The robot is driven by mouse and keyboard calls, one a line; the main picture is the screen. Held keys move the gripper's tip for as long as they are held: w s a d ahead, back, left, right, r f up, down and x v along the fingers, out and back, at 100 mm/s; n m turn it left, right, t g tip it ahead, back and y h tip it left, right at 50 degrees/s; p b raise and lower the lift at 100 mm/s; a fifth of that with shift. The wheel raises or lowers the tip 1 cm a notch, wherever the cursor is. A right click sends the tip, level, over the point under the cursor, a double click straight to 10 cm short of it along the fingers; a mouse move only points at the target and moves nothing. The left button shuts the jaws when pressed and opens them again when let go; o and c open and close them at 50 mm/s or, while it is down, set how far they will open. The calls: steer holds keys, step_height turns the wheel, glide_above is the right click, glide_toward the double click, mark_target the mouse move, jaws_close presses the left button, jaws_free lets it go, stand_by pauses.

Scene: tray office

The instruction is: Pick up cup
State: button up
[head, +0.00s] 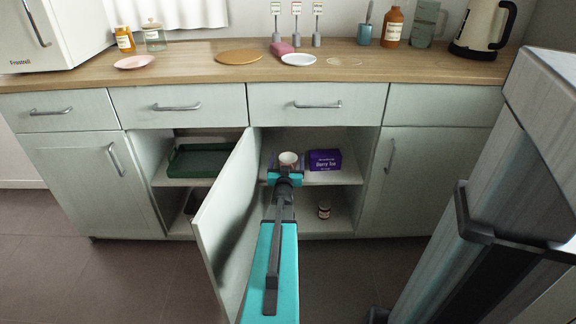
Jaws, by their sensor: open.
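A white cup (288,158) with a dark brownish inside stands on the upper shelf of the open cabinet. My gripper (286,171) is at the end of my teal arm, at the cabinet opening, right in front of the cup. It is open and hides the cup's lower part. I cannot tell whether the fingers reach around the cup or touch it.
A purple tea box (324,160) stands just right of the cup. The open cabinet door (226,215) is close on my arm's left. A small jar (324,210) is on the lower shelf. A green tray (192,160) lies in the left compartment. The counter (205,68) is above.

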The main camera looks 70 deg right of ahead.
mark_target(288, 153)
steer(key=shift+b+x, duration=0.5)
steer(key=shift+x, duration=1.3)
steer(key=c, duration=1.2)
